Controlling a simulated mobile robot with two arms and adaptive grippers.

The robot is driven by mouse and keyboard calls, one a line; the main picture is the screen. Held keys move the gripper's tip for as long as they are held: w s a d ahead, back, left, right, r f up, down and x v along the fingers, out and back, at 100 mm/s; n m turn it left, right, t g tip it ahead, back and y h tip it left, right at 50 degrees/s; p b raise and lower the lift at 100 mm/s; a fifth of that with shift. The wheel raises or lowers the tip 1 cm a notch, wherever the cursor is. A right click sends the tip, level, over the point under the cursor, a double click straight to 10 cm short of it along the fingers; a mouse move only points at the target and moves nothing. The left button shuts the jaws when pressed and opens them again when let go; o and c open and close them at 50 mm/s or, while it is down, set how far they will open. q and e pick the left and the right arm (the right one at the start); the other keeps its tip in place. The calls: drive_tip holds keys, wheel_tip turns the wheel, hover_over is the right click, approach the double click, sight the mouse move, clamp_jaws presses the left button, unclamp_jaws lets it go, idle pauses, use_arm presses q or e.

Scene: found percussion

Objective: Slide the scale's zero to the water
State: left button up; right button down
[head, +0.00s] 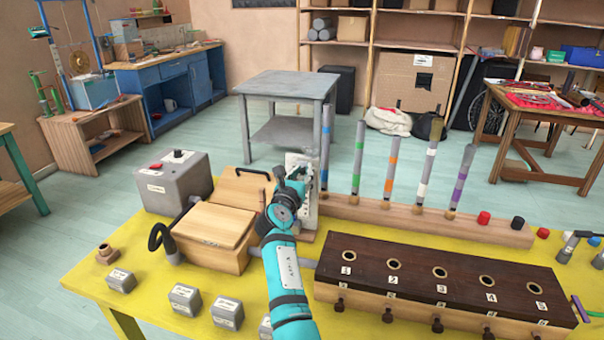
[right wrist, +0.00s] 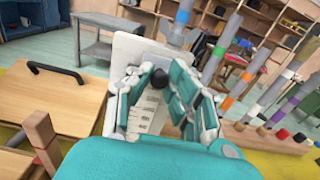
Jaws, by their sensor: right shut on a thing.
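In the right wrist view the board (right wrist: 128,47) carries a pale strip with dark marks (right wrist: 150,119), seen between my fingers. My right gripper (head: 299,186) is at the front of the board. In the right wrist view the gripper (right wrist: 157,84) is shut on a small dark knob (right wrist: 157,76) in front of the board. I cannot make out a water level or the scale's zero. My left gripper is out of view.
A wooden box with a flap lid (head: 215,222) and a grey box with a red button (head: 172,181) stand left of my arm. A dark numbered block (head: 385,278) and a rail with several banded upright tubes (head: 390,165) stand right. Small labelled blocks (head: 185,299) lie at front left.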

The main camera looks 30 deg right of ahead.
drive_tip(key=shift+f, duration=0.1)
idle(0.3)
drive_tip(key=shift+f, duration=0.4)
drive_tip(key=c, duration=1.2)
unclamp_jaws()
drive_tip(key=shift+r, duration=0.1)
wheel_tip(320, 180, up, 10)
drive_tip(key=shift+f, duration=0.1)
drive_tip(key=shift+f, duration=0.1)
